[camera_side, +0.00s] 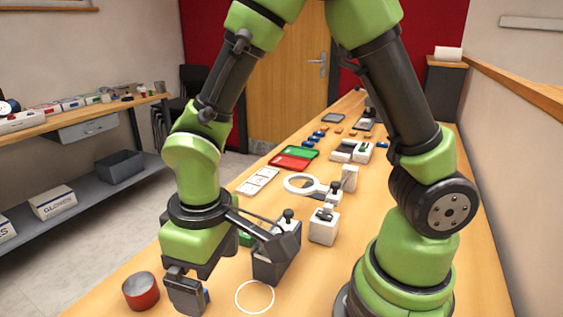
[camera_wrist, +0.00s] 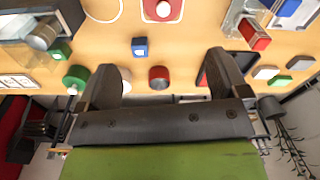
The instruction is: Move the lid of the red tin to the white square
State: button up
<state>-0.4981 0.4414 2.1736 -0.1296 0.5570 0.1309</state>
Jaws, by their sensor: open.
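A red tin (camera_side: 141,291) stands upright on the table at the lower left of the side view, with a greyish top. Whether that top is a separate lid I cannot tell. A small red round thing, likely the same tin (camera_wrist: 159,78), shows between the fingers in the wrist view. My gripper (camera_side: 188,300) points down just right of the tin in the side view, apart from it. In the wrist view my gripper (camera_wrist: 163,68) has its fingers wide apart with nothing held. I cannot clearly pick out the white square.
A blue cube (camera_wrist: 139,46) and a green round container (camera_wrist: 76,77) lie near the fingers. A white ring outline (camera_side: 255,297) marks the table right of my gripper. A dark grey holder (camera_side: 275,262) stands behind it. Red and green trays (camera_side: 291,161) lie farther back.

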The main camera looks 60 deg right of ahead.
jog(key=s+d+r+m+t, duration=0.3)
jog(key=s+d+r, duration=0.1)
jog(key=r, duration=0.4)
jog(key=s+d+r+m+t+y, duration=0.1)
jog(key=s+d+r+m+t, duration=0.2)
jog(key=d+r, duration=0.3)
notch_tip(320, 180, up, 3)
jog(key=shift+s+f+t+y, duration=0.15)
jog(key=shift+s+t+y, duration=0.2)
jog(key=shift+s, duration=0.5)
